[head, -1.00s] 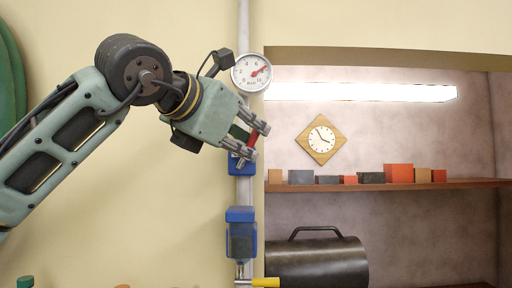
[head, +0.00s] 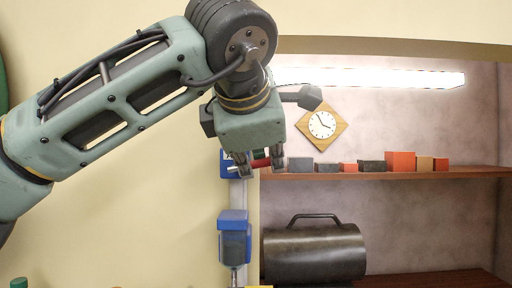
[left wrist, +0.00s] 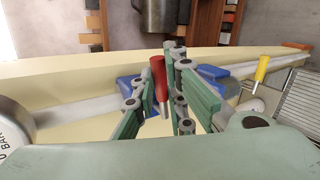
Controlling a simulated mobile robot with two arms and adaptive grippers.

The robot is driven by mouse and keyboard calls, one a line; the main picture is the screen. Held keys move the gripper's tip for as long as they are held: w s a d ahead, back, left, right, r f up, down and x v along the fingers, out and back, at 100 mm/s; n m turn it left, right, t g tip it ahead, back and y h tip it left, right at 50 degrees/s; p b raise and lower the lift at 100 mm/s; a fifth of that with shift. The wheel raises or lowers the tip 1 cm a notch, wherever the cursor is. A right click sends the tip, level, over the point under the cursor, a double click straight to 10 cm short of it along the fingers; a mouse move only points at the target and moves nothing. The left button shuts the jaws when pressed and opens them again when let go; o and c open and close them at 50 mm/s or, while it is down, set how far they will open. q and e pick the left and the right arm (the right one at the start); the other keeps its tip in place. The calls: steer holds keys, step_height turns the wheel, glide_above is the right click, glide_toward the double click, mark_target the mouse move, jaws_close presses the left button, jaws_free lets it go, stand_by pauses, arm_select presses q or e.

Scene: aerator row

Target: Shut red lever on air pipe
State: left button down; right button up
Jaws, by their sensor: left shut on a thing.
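The red lever (head: 262,162) lies about level in the head view, reaching right from its blue valve (head: 226,165) across the grey air pipe (head: 236,195). My left gripper (head: 262,172) points down over it and is shut on it, hiding part of the lever and the upper pipe. In the left wrist view the red lever (left wrist: 158,80) stands between the green finger pads, its tip free beyond them. The blue valve body (left wrist: 130,86) shows behind the fingers. My right gripper is in neither view.
A second blue unit (head: 235,230) is lower on the pipe. A yellow lever (left wrist: 262,68) is further along it. A gauge (left wrist: 14,138) sits at the left of the wrist view. An alcove with a shelf (head: 400,173), small blocks and a dark canister (head: 315,255) lies right.

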arm_select(q)
steer(key=shift+d+f+m+y, duration=0.15)
steer(key=shift+f+m+y, duration=0.25)
steer(key=shift+m+y, duration=0.3)
steer(key=shift+f, duration=0.1)
steer(key=c, duration=1.8)
jaws_free()
steer(key=v, duration=1.2)
steer(key=shift+d, duration=0.2)
steer(key=shift+f, duration=0.1)
